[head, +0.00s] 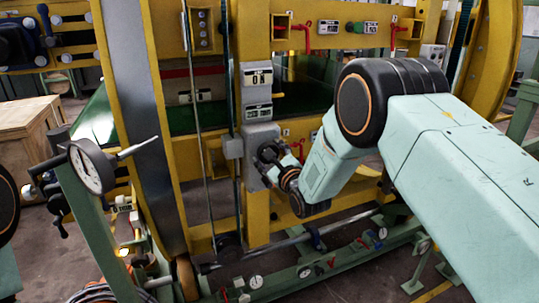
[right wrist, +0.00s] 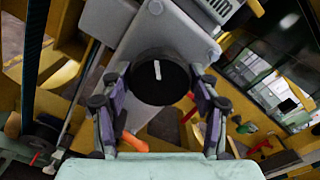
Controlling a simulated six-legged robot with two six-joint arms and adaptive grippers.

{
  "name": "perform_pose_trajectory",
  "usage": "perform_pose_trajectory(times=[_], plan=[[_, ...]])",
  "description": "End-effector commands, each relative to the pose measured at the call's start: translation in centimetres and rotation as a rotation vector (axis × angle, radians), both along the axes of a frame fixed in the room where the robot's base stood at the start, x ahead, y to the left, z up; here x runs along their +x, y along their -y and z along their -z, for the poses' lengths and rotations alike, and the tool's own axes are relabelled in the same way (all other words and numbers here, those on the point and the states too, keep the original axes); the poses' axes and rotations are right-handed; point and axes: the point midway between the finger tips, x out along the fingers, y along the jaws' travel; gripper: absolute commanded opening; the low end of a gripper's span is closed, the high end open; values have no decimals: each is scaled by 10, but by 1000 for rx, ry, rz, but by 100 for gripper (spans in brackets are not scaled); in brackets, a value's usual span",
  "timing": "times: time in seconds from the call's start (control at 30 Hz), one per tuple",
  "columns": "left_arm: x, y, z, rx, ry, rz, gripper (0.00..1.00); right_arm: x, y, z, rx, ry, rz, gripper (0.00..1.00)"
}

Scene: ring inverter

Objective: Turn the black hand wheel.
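The black hand wheel (right wrist: 160,84) is a round black disc with a short white mark, nearly upright in the right wrist view. It sits on a grey box (right wrist: 143,29) fixed to the yellow frame. My right gripper (right wrist: 158,92) is open, with one finger on each side of the wheel; narrow gaps seem to show, but I cannot tell if the fingers touch it. In the head view my right gripper (head: 278,166) reaches the grey box (head: 261,140) from the right and largely hides the wheel. My left gripper is not in view.
A label plate reading "ON" (head: 257,77) is above the box. Red levers (head: 304,36) are higher on the yellow frame (head: 257,205). A dial gauge (head: 92,167) stands at left, near a wooden crate (head: 25,135). A green rail with small gauges (head: 305,272) runs low in front.

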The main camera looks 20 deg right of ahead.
Motion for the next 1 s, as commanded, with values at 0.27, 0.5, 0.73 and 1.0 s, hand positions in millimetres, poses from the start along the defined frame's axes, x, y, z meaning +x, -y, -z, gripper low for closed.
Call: perform_pose_trajectory(times=[0.27, 0.5, 0.73, 1.0], plan=[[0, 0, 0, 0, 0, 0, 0, 0, 0, 0, -1, 0, 0, 81], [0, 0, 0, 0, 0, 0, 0, -1, 0, 0, -1, 0, -1, 81], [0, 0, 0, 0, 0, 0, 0, -19, 3, 0, 0, -2, 0, 81], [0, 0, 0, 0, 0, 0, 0, -61, 9, 0, 0, -3, 1, 81]])
